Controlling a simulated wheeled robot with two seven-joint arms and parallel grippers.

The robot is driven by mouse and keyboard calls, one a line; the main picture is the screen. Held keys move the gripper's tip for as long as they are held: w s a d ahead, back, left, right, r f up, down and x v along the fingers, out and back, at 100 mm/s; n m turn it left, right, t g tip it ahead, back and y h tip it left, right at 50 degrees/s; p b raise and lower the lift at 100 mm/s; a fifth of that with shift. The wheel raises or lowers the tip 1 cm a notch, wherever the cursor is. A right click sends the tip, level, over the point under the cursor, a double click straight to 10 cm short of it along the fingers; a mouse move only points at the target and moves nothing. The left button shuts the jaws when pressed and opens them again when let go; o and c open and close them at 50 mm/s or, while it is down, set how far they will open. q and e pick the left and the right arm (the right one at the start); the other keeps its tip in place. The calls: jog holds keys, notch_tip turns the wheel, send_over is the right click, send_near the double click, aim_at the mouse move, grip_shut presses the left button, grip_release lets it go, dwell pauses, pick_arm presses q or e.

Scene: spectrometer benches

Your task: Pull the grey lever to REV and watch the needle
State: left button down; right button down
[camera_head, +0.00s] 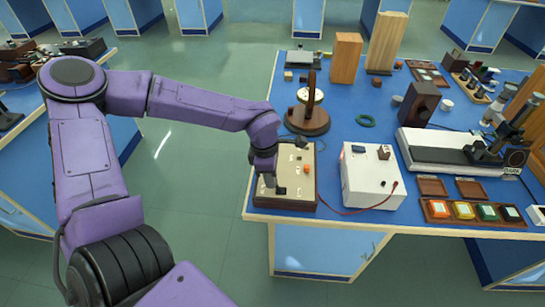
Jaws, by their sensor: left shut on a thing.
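My left arm reaches in from the left, and its gripper (269,180) points down at the left part of a wooden box with a cream top panel (297,187). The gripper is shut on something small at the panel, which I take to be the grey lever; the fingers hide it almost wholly. A small dark block (281,191) shows beside the fingertips, and an orange knob (306,169) sits farther right on the panel. I cannot make out a needle or a REV mark. My right gripper is not in view.
A white box (366,186) with a red lead stands right of the panel. Behind are a round wooden stand (308,123), a green ring (366,121) and wooden blocks (346,58). A tray of coloured squares (440,211) lies front right. The blue bench's front edge is close.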

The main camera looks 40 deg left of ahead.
aim_at(266, 189)
pick_arm(q)
jog(key=c, duration=1)
grip_release()
jog(key=shift+a, duration=0.1)
jog(key=shift+o, duration=0.2)
notch_tip(266, 189, up, 10)
jog(key=a, duration=0.1)
jog(key=shift+s+r, duration=0.2)
jog(key=shift+s, duration=0.15)
jog(key=shift+s, duration=0.1)
